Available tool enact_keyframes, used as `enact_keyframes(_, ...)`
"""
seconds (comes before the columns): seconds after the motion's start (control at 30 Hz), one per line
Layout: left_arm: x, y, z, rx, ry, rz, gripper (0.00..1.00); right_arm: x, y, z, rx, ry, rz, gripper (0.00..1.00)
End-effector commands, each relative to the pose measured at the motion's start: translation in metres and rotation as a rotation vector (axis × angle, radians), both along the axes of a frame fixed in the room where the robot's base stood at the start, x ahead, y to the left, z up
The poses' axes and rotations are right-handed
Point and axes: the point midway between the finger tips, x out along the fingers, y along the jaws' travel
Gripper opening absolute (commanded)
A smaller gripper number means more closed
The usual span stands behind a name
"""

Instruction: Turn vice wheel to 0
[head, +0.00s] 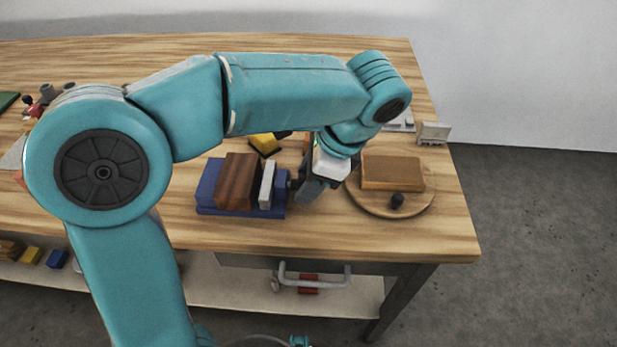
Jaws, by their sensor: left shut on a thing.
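The blue vice (207,190) sits on the wooden workbench, with a dark brown block (237,181) and a light grey jaw plate (267,185) standing in it. My left arm arches over the bench from the left. My left gripper (303,190) points down at the right end of the vice and is shut on the vice wheel there. The gripper hides most of the wheel, so its marking and angle cannot be read. My right gripper is not in view.
A round wooden board (411,209) with a brown block (392,173) and a dark knob (397,200) stands close to the gripper's right. A yellow block (263,142) lies behind the vice. The bench's right edge is near the board.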

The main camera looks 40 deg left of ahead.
Motion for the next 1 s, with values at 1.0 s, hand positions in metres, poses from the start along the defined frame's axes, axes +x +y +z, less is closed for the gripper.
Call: enact_keyframes(1.0, -0.01, -0.007, -0.007, 0.341, -0.563, 0.0, 0.17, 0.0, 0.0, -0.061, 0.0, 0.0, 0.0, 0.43)
